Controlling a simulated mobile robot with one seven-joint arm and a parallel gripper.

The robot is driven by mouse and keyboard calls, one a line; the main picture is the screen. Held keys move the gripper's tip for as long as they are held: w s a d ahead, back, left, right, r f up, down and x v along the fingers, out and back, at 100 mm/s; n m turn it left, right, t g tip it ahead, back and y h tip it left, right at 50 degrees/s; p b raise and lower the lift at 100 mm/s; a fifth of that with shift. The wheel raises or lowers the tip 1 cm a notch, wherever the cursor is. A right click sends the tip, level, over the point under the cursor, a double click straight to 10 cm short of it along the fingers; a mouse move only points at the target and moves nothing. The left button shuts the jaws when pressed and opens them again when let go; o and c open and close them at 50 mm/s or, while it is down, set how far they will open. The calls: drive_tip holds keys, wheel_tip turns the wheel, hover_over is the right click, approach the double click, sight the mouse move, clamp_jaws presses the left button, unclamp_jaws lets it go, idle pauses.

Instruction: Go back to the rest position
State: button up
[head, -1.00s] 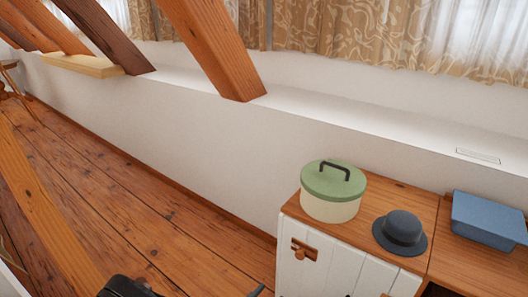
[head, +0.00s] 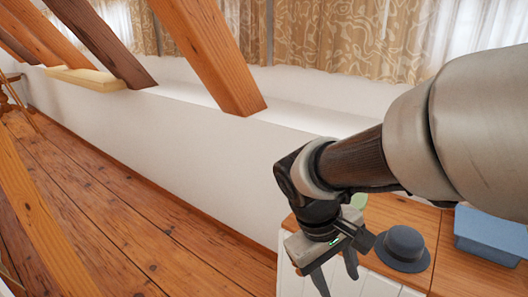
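My gripper (head: 339,286) hangs pointing down in front of the white cabinet in the head view. Its two fingers stand apart, and I see nothing between them. My arm reaches in from the right edge and crosses in front of the cabinet top. The hat box with the green lid (head: 358,201) is almost wholly hidden behind my arm; only a sliver of green shows. The dark hat (head: 403,247) sits on the cabinet top, to the right of my gripper.
A blue bin (head: 491,237) stands on the wooden top at the right, partly covered by my arm. Slanted timber beams (head: 208,55) cross the left and middle. The plank floor (head: 140,215) at the left is clear. Curtains (head: 340,40) hang behind.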

drive_tip(key=s+r+m+t+y+p, duration=0.2)
drive_tip(key=r+p, duration=0.9)
drive_tip(key=r, duration=0.5)
drive_tip(key=s+r+m+t+y+p, duration=0.1)
drive_tip(key=s+r+m+t+p, duration=0.1)
drive_tip(key=r+p, duration=0.9)
wheel_tip(320, 180, up, 5)
drive_tip(key=shift+s+f+m+t+y+p, duration=0.15)
drive_tip(key=shift+m+t+y+p, duration=0.2)
drive_tip(key=shift+m+t, duration=0.25)
drive_tip(key=shift+d, duration=0.1)
idle(0.6)
